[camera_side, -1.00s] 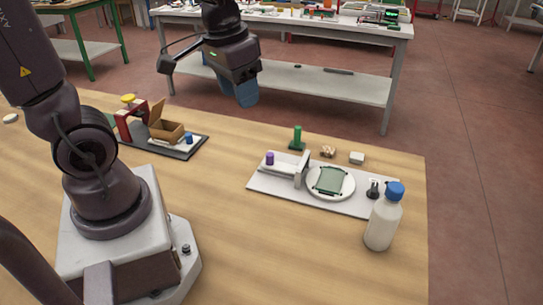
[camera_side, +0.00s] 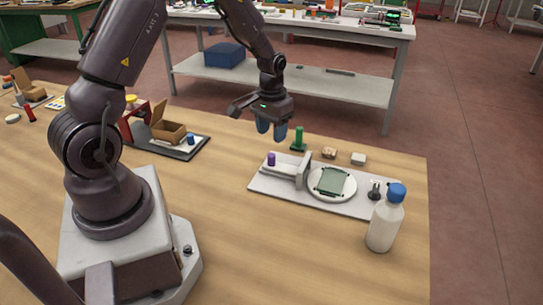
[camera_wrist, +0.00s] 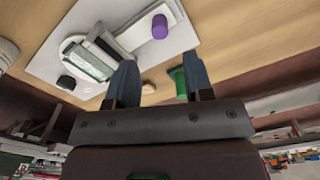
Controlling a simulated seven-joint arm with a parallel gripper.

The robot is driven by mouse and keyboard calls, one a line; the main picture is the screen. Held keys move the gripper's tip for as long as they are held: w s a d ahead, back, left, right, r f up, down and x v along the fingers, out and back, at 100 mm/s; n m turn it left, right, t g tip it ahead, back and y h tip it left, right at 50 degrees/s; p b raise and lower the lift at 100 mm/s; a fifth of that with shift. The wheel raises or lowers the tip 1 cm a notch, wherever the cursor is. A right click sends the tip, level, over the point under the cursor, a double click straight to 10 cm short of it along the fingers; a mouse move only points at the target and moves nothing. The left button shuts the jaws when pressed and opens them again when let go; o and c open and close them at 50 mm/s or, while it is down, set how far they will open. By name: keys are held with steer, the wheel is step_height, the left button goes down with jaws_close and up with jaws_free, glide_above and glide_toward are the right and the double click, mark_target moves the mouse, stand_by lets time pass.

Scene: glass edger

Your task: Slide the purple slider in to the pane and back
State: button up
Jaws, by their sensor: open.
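The purple slider (camera_side: 271,159) is a small upright knob at the left end of a white base plate (camera_side: 262,182). It also shows in the wrist view (camera_wrist: 160,26), near the top. Right of it on the plate stands a pale upright block (camera_side: 303,168). Beyond that, the green-tinted pane (camera_side: 331,180) lies on a round white disc (camera_side: 347,190). My gripper (camera_side: 272,134) is open and empty, in the air above and behind the slider, apart from it. In the wrist view its two blue fingers (camera_wrist: 160,80) are spread.
A green post (camera_side: 298,138), a brown lump (camera_side: 329,153) and a whitish block (camera_side: 358,159) stand behind the plate. A dark knob (camera_side: 374,190) and a white bottle with a blue cap (camera_side: 385,220) are at the right. A tray (camera_side: 190,152) with a box lies left. The front table is clear.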

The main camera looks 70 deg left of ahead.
mark_target(271, 155)
step_height(271, 155, down, 8)
steer(key=shift+f, duration=0.15)
stand_by(0.3)
